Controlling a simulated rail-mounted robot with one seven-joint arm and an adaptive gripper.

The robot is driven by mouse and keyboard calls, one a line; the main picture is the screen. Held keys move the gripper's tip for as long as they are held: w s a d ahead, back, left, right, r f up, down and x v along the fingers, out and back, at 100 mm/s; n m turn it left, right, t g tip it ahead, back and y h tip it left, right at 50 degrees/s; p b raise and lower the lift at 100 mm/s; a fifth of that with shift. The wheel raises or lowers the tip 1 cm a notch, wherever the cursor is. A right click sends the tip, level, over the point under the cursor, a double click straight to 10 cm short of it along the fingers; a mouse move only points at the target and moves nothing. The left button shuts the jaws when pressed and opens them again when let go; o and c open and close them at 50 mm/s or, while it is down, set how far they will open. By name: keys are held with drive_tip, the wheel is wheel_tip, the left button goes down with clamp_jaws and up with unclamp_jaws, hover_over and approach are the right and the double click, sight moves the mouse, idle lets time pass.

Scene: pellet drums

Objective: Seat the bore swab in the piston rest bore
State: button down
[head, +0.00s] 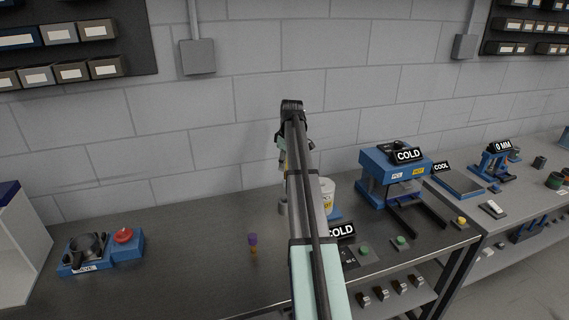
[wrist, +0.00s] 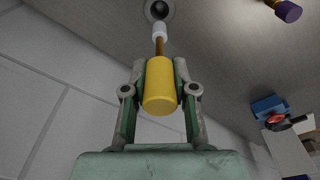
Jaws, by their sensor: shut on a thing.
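The bore swab (wrist: 160,85) has a yellow handle, a thin brown rod and a white tip. My gripper (wrist: 160,72) is shut on the yellow handle in the wrist view, with one finger on each side. The white tip points at the dark hole of a round grey piece, seemingly the piston rest (wrist: 145,8), at the top edge. The tip appears just short of the hole; the exact gap cannot be told. In the head view my gripper (head: 283,158) is mostly behind my arm, above a small grey cylinder (head: 283,207) on the bench.
A purple-topped piece (head: 253,240) stands on the bench to the left, also in the wrist view (wrist: 288,11). A white tub (head: 327,188) and a blue press (head: 375,170) stand to the right. A blue unit with a red knob (head: 124,239) is far left.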

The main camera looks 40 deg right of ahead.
sight(285, 186)
drive_tip(key=shift+f+b, duration=0.95)
drive_tip(key=shift+f, duration=1.95)
drive_tip(key=shift+f+b, duration=0.95)
drive_tip(key=shift+f, duration=2.25)
idle(0.9)
idle(0.3)
drive_tip(key=c, duration=0.8)
unclamp_jaws()
drive_tip(key=shift+c, duration=0.2)
